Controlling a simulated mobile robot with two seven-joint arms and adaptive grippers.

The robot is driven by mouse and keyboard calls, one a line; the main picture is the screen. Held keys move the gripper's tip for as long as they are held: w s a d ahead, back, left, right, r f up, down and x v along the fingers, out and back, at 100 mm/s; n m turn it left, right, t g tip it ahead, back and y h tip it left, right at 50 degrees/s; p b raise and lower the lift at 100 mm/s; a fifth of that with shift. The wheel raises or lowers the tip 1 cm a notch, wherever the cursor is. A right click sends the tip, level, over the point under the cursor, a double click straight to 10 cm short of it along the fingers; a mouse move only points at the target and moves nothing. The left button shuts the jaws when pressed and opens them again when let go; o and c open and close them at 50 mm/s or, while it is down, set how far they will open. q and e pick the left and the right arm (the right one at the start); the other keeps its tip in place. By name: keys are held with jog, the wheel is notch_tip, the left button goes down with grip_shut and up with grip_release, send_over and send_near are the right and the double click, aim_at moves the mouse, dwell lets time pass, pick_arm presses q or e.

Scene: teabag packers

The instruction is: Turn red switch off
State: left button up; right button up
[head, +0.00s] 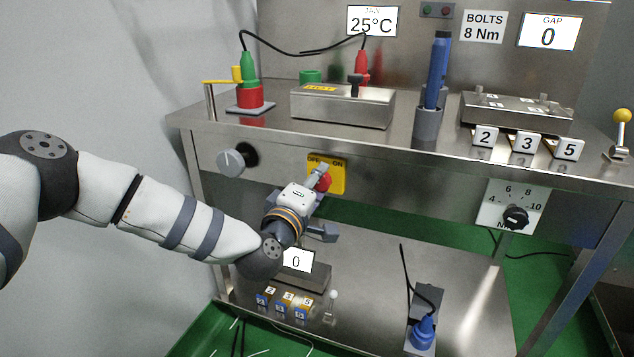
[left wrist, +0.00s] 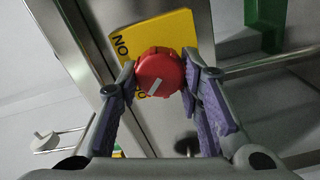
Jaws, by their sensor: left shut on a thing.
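The red switch (head: 323,182) is a round red knob on a yellow plate (head: 338,176) on the table's front panel. The plate carries the words OFF and ON. In the left wrist view the red switch (left wrist: 160,73) has a white pointer bar and sits between my left gripper's fingertips, which touch its two sides. The yellow plate (left wrist: 170,35) is behind it, partly hidden. My left gripper (head: 320,200) is shut on the red switch. In the head view the gripper partly covers the knob. My right gripper is not in view.
A grey knob (head: 232,161) is on the panel to the left, and a black dial (head: 515,217) is to the right. Below, a lower shelf (head: 380,290) holds a display box (head: 299,262), number blocks and a blue plug (head: 423,331).

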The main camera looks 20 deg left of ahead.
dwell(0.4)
pick_arm(q)
jog(key=o, duration=1.2)
jog(key=s, duration=1.2)
jog(key=shift+a, duration=0.25)
